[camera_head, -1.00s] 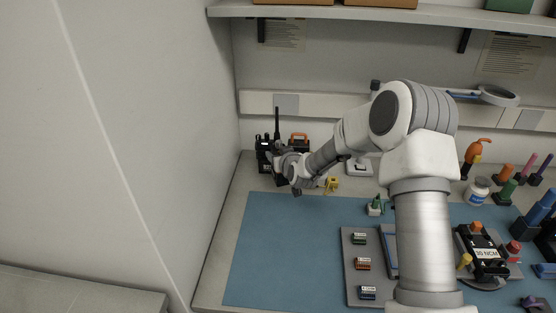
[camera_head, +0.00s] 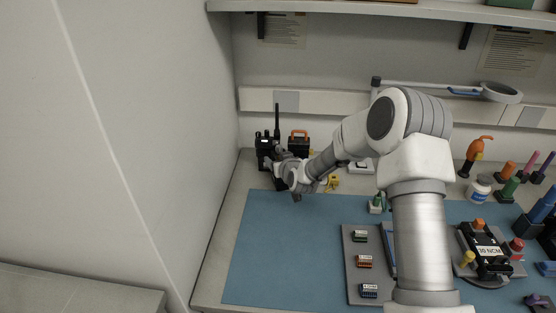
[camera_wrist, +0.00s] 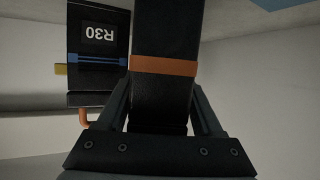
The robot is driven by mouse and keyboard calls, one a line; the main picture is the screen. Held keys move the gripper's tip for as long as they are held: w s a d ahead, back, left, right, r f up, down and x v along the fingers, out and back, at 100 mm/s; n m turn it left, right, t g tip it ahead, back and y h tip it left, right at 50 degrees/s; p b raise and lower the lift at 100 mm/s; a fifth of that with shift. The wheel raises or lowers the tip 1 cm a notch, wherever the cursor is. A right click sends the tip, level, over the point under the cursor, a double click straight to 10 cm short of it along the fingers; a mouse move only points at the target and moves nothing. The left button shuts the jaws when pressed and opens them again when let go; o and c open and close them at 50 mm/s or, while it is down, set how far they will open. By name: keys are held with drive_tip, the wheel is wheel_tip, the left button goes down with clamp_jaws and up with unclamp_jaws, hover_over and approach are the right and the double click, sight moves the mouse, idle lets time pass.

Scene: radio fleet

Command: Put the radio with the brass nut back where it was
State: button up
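My gripper (camera_wrist: 162,92) has its two fingers on either side of a black radio with an orange band (camera_wrist: 163,64) in the wrist view, and it looks shut on it. In the head view my gripper (camera_head: 283,170) is at the back left of the bench, by a black radio with a tall antenna (camera_head: 277,122). Another black radio (camera_head: 264,146) stands just left of it. No brass nut can be made out, and my gripper hides the lower part of the held radio.
A black unit labelled R30 (camera_wrist: 98,45) with blue bands is close beside the held radio in the wrist view. A black box with an orange handle (camera_head: 299,146) stands right of the radios. The wall is close on the left. The blue mat (camera_head: 285,240) is clear at its left.

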drive_tip(key=shift+r+p, duration=0.5)
drive_tip(key=shift+p, duration=0.1)
drive_tip(key=shift+s+d+r, duration=0.1)
drive_tip(key=shift+s+r, duration=0.1)
drive_tip(key=s+d+r+g+h, duration=0.1)
drive_tip(key=s+d+r, duration=0.45)
drive_tip(key=s, duration=0.25)
drive_tip(key=s+d+r+m+g+h, duration=0.1)
drive_tip(key=s+d+r+g+h, duration=0.1)
drive_tip(key=s+d+r, duration=0.35)
drive_tip(key=s+d+r+g+h, duration=0.1)
drive_tip(key=s+d+r, duration=0.2)
drive_tip(key=s+r, duration=0.55)
drive_tip(key=s+d+m+g, duration=0.1)
drive_tip(key=s+d, duration=0.1)
drive_tip(key=s, duration=0.9)
drive_tip(key=s+d+r+m+g, duration=0.1)
drive_tip(key=s+d+m+g, duration=0.1)
drive_tip(key=s, duration=0.9)
drive_tip(key=shift+s+d+h, duration=0.2)
drive_tip(key=shift+s+h, duration=0.1)
drive_tip(key=shift+s, duration=0.1)
